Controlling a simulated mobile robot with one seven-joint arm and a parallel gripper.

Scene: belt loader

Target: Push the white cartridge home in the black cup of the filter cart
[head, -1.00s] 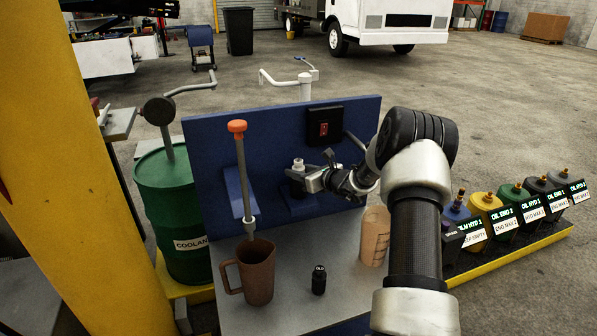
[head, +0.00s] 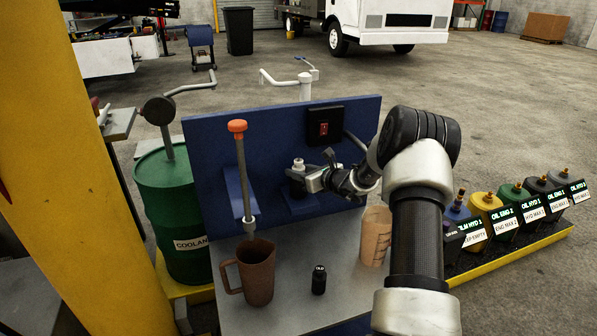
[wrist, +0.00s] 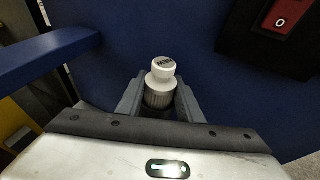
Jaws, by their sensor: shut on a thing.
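In the head view the cartridge (head: 298,164) stands upright in front of the blue panel. My gripper (head: 314,181) reaches it from the right; in the wrist view my gripper (wrist: 160,98) is shut on it from both sides. The black cup (head: 296,188) is partly visible below the gripper. How deep the cartridge sits in the cup is hidden by the fingers.
The blue panel (head: 265,150) stands close behind, with a red switch (head: 323,128) at upper right. An orange-topped rod (head: 241,170) stands left, above a brown jug (head: 256,273). A small black bottle (head: 319,280) and a beige beaker (head: 375,236) stand on the grey tabletop in front.

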